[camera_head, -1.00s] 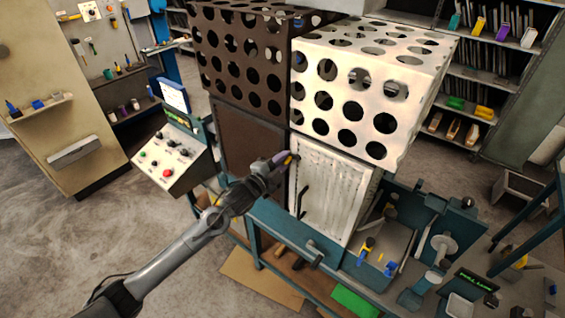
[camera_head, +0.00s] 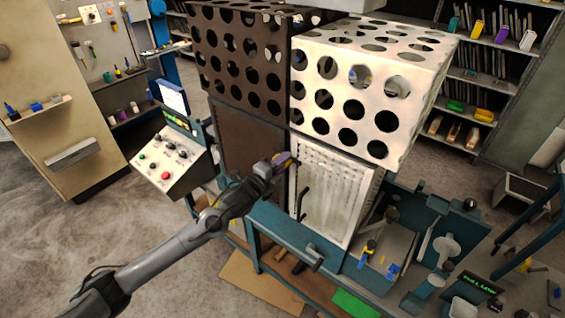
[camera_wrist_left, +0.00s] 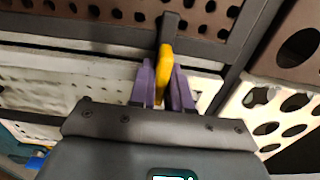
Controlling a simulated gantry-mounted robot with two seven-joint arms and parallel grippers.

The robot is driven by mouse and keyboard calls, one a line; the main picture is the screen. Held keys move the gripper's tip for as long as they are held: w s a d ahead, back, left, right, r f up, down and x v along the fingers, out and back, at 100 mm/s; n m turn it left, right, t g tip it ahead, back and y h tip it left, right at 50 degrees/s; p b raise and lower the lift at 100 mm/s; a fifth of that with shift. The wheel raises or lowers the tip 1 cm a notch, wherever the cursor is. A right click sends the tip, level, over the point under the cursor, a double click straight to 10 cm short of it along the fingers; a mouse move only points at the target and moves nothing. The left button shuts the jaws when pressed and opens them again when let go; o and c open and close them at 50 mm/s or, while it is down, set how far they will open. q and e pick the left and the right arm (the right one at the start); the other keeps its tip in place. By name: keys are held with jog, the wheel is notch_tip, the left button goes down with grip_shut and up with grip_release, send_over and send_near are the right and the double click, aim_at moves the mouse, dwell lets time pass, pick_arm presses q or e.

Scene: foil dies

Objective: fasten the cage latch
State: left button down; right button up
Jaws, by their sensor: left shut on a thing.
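The cage has a pale, perforated door panel (camera_head: 328,190) with a dark handle (camera_head: 302,202), below a white box with large round holes (camera_head: 345,110). The yellow latch lever (camera_wrist_left: 165,70) sits between the purple fingers of my left gripper (camera_wrist_left: 163,88) in the left wrist view. Its far end meets a dark bar (camera_wrist_left: 169,27) on the frame. In the head view my left gripper (camera_head: 285,160) is at the door's upper left corner, shut on the lever, which is mostly hidden there. Whether the latch is engaged cannot be told. My right gripper is not in view.
A brown perforated box (camera_head: 238,60) and brown panel (camera_head: 240,145) stand left of the cage. A sloped control console (camera_head: 165,155) is left of my arm. A teal bench (camera_head: 285,235) runs below, with fixtures at right. Open floor lies at left.

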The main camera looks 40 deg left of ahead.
pick_arm(q)
jog(key=c, duration=1.2)
grip_release()
jog(key=shift+o, duration=0.2)
jog(key=s+b, duration=0.1)
jog(key=s, duration=0.9)
jog(key=shift+s+b, duration=0.4)
jog(key=shift+d, duration=0.15)
